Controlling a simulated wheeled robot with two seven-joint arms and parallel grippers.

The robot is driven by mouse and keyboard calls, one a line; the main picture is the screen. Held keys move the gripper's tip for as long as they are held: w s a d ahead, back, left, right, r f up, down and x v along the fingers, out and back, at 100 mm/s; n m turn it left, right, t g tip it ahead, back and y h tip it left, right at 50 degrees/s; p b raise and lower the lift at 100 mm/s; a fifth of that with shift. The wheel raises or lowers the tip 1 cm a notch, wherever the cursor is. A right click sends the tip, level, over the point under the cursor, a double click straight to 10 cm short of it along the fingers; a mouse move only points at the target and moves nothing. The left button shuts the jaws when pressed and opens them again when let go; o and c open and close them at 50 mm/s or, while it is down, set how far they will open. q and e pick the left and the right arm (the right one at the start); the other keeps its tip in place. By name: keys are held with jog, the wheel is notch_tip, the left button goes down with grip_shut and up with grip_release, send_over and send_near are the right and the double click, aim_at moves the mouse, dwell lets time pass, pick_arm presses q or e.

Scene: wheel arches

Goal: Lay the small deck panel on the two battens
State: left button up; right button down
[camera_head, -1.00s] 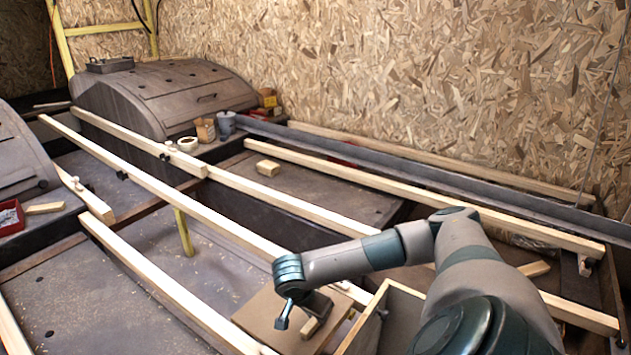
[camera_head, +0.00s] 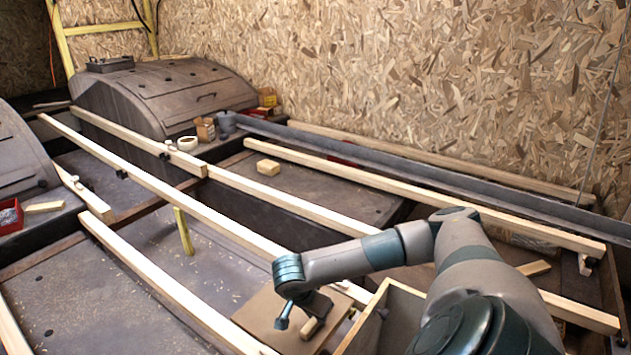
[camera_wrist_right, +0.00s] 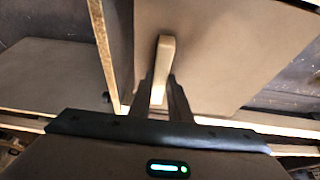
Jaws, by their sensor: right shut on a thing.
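The small deck panel (camera_head: 268,311) is a flat brown board low in the middle of the head view, beside the long pale battens. One batten (camera_head: 165,285) runs along its left side and another batten (camera_head: 215,222) passes behind it. Whether the panel touches either one is unclear. My right gripper (camera_head: 318,318) is over the panel, shut on the pale wooden block on its top. In the wrist view the block (camera_wrist_right: 165,55) stands between the fingers, with the panel (camera_wrist_right: 225,45) behind it. My left gripper is out of view.
An open wooden box (camera_head: 393,305) stands close to the right of the panel. Wheel arches (camera_head: 175,92) rise at the back left. Cups and a tape roll (camera_head: 187,143) stand near the arch. A loose wood block (camera_head: 268,167) lies on the dark deck.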

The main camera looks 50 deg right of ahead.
jog(key=c, duration=1.6)
grip_release()
jog(key=shift+r, duration=0.1)
jog(key=shift+o, duration=0.2)
jog(key=shift+a, duration=0.1)
pick_arm(q)
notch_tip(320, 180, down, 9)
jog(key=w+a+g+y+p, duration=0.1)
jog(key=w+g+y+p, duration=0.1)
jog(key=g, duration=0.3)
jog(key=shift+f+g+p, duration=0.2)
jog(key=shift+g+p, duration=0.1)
jog(key=shift+p, duration=0.15)
pick_arm(e)
jog(key=v, duration=1.7)
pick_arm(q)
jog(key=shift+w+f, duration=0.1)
pick_arm(e)
jog(key=shift+r, duration=0.1)
